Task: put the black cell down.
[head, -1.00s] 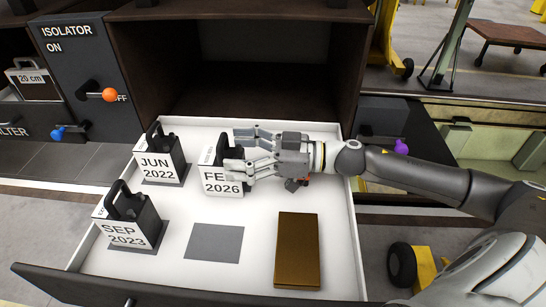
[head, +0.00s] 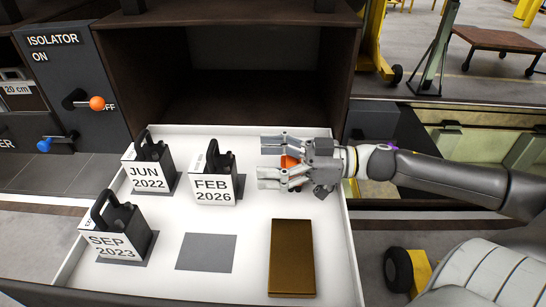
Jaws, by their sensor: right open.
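Three black cells with white date labels stand upright in the white drawer. The FEB 2026 cell (head: 215,180) is at the back middle, the JUN 2022 cell (head: 149,166) at the back left, and the SEP 2023 cell (head: 122,228) at the front left. Each stands on or by a grey pad. My right gripper (head: 262,161) is open and empty, to the right of the FEB 2026 cell and apart from it, its fingers pointing left. Something orange shows behind its fingers. My left gripper is not in view.
An empty grey pad (head: 206,252) and a brown block (head: 292,258) lie in the front of the drawer (head: 345,262). A dark open compartment (head: 225,85) is behind it. The isolator panel (head: 65,75) with an orange-knobbed handle (head: 97,103) is at left.

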